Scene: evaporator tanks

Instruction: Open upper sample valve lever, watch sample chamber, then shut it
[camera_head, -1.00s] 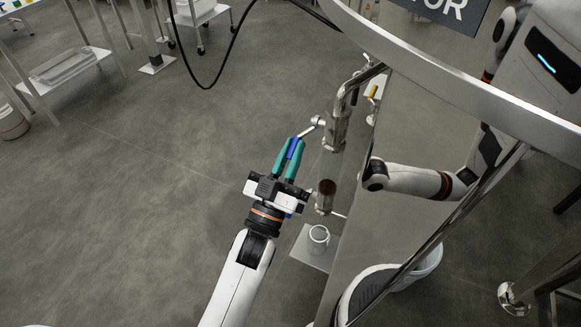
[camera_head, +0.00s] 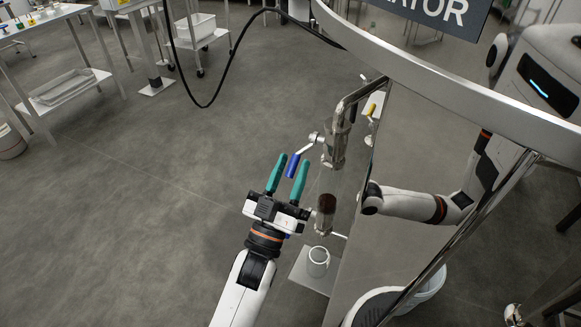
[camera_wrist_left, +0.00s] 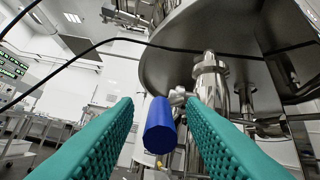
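The upper sample valve lever has a blue grip (camera_head: 293,165) on a metal arm, reaching down-left from the upper metal valve (camera_head: 334,150). My left gripper (camera_head: 292,160) is open, its teal fingers on either side of the blue grip with gaps. In the left wrist view the blue grip (camera_wrist_left: 160,126) stands between the spread fingers (camera_wrist_left: 159,103). A bit of blue (camera_head: 288,236) shows below my gripper, mostly hidden. My right gripper is out of view.
The shiny tank wall (camera_head: 400,240) is close on the right and mirrors my body. A clear beaker (camera_head: 318,262) stands on a small plate (camera_head: 305,273) below the chamber. A black hose (camera_head: 203,104) hangs behind.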

